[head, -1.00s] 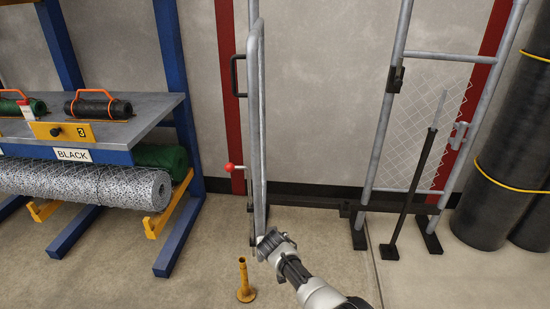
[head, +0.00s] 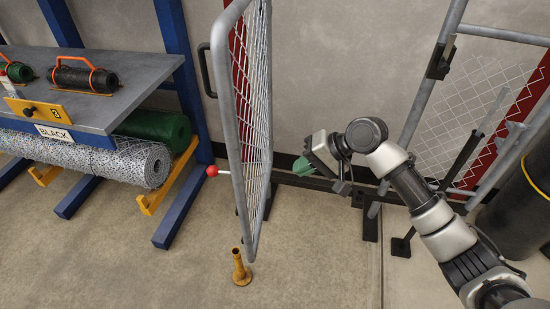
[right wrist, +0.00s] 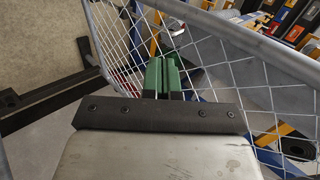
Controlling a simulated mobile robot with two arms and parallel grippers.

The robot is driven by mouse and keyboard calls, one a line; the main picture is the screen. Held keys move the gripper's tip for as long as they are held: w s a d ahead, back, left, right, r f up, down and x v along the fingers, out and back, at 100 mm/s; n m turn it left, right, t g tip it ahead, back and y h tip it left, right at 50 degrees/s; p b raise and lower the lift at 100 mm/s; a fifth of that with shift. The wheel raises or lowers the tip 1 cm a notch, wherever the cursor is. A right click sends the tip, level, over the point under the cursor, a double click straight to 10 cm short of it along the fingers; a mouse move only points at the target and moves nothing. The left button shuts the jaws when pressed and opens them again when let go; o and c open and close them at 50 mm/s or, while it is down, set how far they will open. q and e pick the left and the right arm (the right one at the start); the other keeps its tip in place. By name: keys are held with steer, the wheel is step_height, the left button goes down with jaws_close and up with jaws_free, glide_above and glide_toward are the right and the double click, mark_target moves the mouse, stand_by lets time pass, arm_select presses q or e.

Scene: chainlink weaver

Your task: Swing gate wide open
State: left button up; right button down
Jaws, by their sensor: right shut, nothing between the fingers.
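The gate (head: 229,105) has a grey tube frame with chain-link mesh. It stands swung out from the wall towards me, seen at a steep angle in the head view. A black pull handle (head: 206,70) and a red-knobbed latch rod (head: 212,171) stick out on its left side. My right gripper (head: 304,168) has green fingers and is shut and empty, to the right of the gate. In the right wrist view the shut fingers (right wrist: 162,78) point at the gate's mesh (right wrist: 205,90); whether they touch it I cannot tell. My left gripper is out of view.
A yellow floor post (head: 240,270) stands by the gate's lower near corner. A blue rack (head: 180,75) with mesh rolls is at the left. A fixed mesh panel (head: 440,100) and dark rolls (head: 515,210) are at the right.

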mark_target(231, 177)
steer(key=a+f, duration=0.2)
steer(key=a, duration=0.1)
steer(key=a+f, duration=0.2)
steer(key=a, duration=0.1)
steer(key=w+a+f+p, duration=0.1)
steer(key=a+f, duration=0.1)
steer(key=a, duration=0.2)
steer(key=shift+a, duration=0.1)
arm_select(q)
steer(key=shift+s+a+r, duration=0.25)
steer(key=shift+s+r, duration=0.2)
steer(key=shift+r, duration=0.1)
arm_select(e)
steer(key=shift+w+a, duration=0.15)
steer(key=shift+a, duration=0.45)
